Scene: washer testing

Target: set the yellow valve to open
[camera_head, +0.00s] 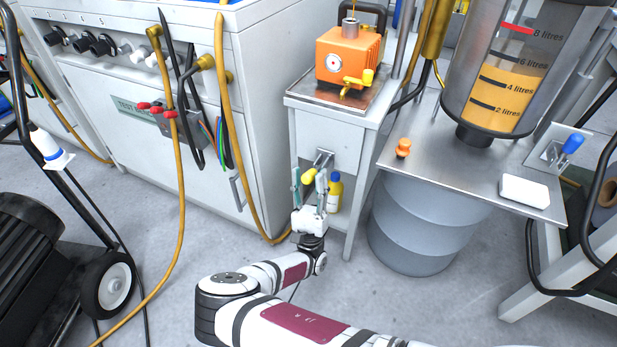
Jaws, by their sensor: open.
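The yellow valve handle (309,176) is a short yellow grip on a metal fitting on the front panel of the white stand. It points down and to the left, toward the camera. My gripper (309,184) is open in front of the stand, pointing at the panel. One finger shows on each side of the yellow handle, and the handle appears between the fingertips. I cannot tell whether either finger touches it. The gripper hides part of the panel below the handle.
A yellow bottle (334,191) with a blue cap stands behind the gripper on the right. An orange pump (347,56) with a yellow tap sits on the stand. A grey drum (415,229) is to the right. A yellow hose (228,115) hangs left. A blue-handled lever (571,143) is far right.

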